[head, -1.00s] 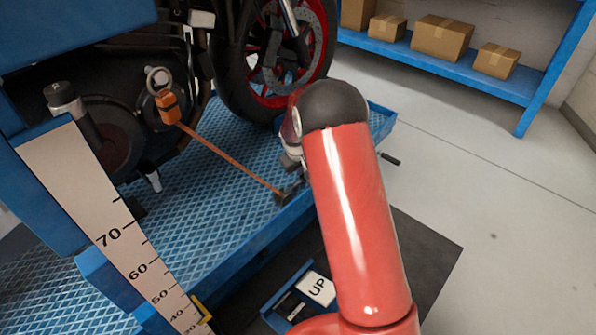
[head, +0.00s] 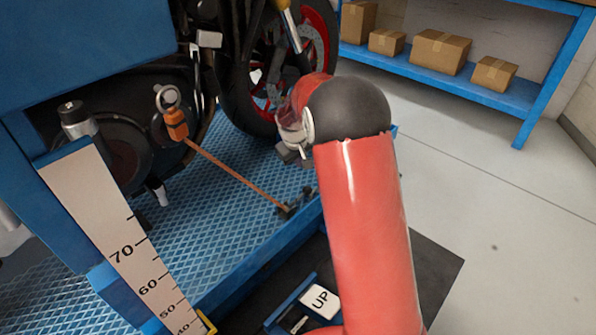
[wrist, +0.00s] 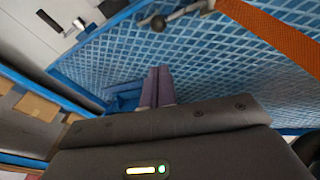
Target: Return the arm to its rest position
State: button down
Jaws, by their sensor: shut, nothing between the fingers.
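My red arm rises at the right of the head view, with its dark rounded joint in front of the motorcycle's wheel. My gripper shows in the wrist view (wrist: 157,86), its two fingers together with nothing between them. It is over the blue diamond-pattern platform (wrist: 190,60). In the head view the fingers are hidden or too small to make out beside the dark joint. An orange strap (head: 235,175) runs from a ring on the motorcycle down to an anchor (head: 288,210) on the platform.
The motorcycle's front wheel (head: 325,50) stands beyond my arm. A scale board (head: 95,205) stands at left and an UP pedal (head: 320,299) lies low in front. A blue shelf (head: 450,78) with cardboard boxes is at the back right. The grey floor at right is clear.

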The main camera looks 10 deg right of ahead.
jog(key=s+r+m+t+y, duration=0.1)
jog(key=s+r+m, duration=0.1)
jog(key=s+r, duration=1.6)
jog(key=s+m+t, duration=0.1)
jog(key=s+m, duration=0.1)
jog(key=s, duration=1.8)
jog(key=shift+a+f+y, duration=0.2)
jog(key=shift+f+y, duration=0.2)
jog(key=shift+f, duration=0.05)
